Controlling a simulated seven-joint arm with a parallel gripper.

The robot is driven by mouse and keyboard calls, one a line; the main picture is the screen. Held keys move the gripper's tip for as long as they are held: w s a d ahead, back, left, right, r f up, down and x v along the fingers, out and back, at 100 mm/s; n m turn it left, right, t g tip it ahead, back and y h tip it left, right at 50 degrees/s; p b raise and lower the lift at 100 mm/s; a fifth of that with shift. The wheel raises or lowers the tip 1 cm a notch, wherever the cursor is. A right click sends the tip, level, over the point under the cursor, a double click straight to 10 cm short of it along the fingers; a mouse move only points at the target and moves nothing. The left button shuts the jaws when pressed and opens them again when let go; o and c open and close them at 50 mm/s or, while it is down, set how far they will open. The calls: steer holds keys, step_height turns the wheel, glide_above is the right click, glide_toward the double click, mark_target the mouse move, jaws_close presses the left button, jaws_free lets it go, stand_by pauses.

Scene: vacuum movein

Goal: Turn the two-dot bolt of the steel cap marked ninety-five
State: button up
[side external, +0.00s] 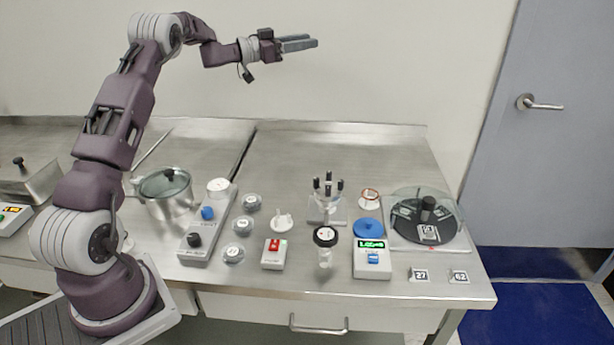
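Three small round steel-looking caps stand in a column on the steel table: a back cap (252,201), a middle cap (242,225) and a front cap (233,253). Each has a pale label on top, too small to read, so I cannot tell which is marked ninety-five. Bolts and dot marks cannot be made out. My gripper (313,42) is high above the back of the table, pointing right, far from the caps. Its two grey fingers look apart, with nothing between them.
Left of the caps are a grey box with knobs (195,245) and a lidded pot (167,200). Right are a red-switch box (273,253), a black-topped jar (325,237), a display scale (371,262) and a glass-covered turntable (447,233). Number tags (419,275) lie front right.

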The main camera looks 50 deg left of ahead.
steer(key=a+f+n+g+y, duration=0.2)
steer(key=a+f+n+y, duration=0.2)
steer(key=a+n+y, duration=1.05)
steer(key=s+a+f+n+g+h, duration=0.1)
steer(key=s+a+f+n+g, duration=0.1)
steer(key=s+f+n+g, duration=0.45)
steer(key=s+a+f+n+g+h, duration=0.1)
steer(key=s+a+f+n+g, duration=0.15)
steer(key=f, duration=0.65)
steer(key=s+d+f+n+g+h, duration=0.1)
steer(key=s+d+f+h, duration=0.2)
steer(key=d+h, duration=0.3)
steer(key=s+d+f+n+g+h, duration=0.2)
steer(key=d+f+h, duration=0.15)
steer(key=d, duration=0.55)
steer(key=d+r+t+h, duration=0.1)
steer(key=d+r+h, duration=0.6)
steer(key=d, duration=0.5)
steer(key=s+d+r+t+h, duration=0.15)
steer(key=d+r+h, duration=0.25)
steer(key=r+h, duration=0.55)
steer(key=y, duration=0.2)
glide_toward(316, 183)
steer(key=x, duration=0.7)
steer(key=shift+w+r, duration=0.25)
steer(key=shift+w, duration=0.15)
jaws_close()
